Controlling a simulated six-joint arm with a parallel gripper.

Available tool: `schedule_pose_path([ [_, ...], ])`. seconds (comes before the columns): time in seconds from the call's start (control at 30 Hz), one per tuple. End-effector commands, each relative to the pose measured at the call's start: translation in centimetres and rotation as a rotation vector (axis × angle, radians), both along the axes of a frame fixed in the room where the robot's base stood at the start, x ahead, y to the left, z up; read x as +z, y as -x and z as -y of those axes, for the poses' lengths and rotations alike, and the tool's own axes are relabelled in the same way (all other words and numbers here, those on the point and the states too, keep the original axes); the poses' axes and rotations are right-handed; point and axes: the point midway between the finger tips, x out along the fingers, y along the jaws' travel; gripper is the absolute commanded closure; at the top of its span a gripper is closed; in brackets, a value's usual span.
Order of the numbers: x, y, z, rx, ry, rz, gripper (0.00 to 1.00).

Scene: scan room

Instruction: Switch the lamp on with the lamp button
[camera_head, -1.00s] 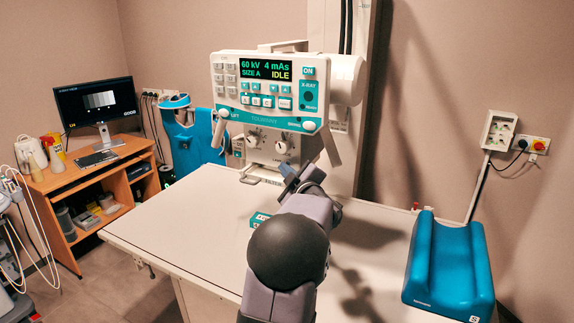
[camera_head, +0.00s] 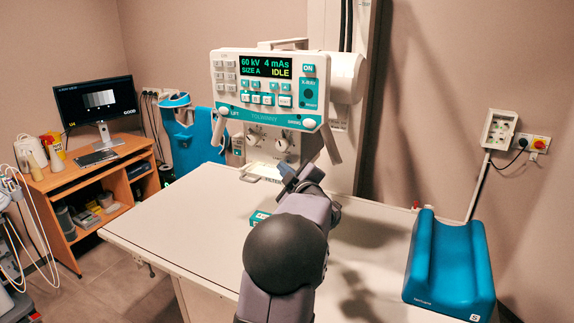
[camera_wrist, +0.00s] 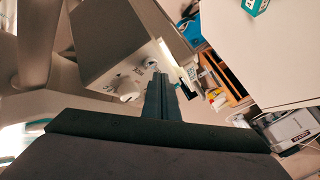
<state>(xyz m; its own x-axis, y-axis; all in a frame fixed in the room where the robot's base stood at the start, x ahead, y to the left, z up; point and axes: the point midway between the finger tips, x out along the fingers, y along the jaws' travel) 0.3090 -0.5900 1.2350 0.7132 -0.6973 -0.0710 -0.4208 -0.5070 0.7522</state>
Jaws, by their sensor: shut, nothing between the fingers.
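The X-ray head has a control panel (camera_head: 268,90) whose display reads 60 kV, 4 mAs, SIZE A and IDLE. Below it is a pale box (camera_head: 268,158) with two round knobs, also seen in the wrist view (camera_wrist: 112,78). I cannot pick out the lamp button by its label; my arm hides part of the area below the knobs. My gripper (camera_head: 292,172) is in front of the box's lower right. In the wrist view my gripper (camera_wrist: 158,82) is shut and empty, its tips close to the box's knob side; contact cannot be told.
The white table (camera_head: 190,215) spreads under my arm. A small teal box (camera_head: 259,218) lies on it, left of my arm. A blue cradle-shaped block (camera_head: 450,265) stands at the right. A desk with a monitor (camera_head: 95,103) is at the left. Handles hang beside the panel.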

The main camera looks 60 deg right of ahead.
Motion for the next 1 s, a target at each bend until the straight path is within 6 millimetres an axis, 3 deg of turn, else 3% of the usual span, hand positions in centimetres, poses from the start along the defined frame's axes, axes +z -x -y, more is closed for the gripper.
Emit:
schedule_pose_path([
  [0.53,-0.1,0.0,-0.7,0.001,0.0,0.001,1.0],
  [1.0,-0.1,0.0,-4.6,0.001,0.001,0.0,1.0],
])
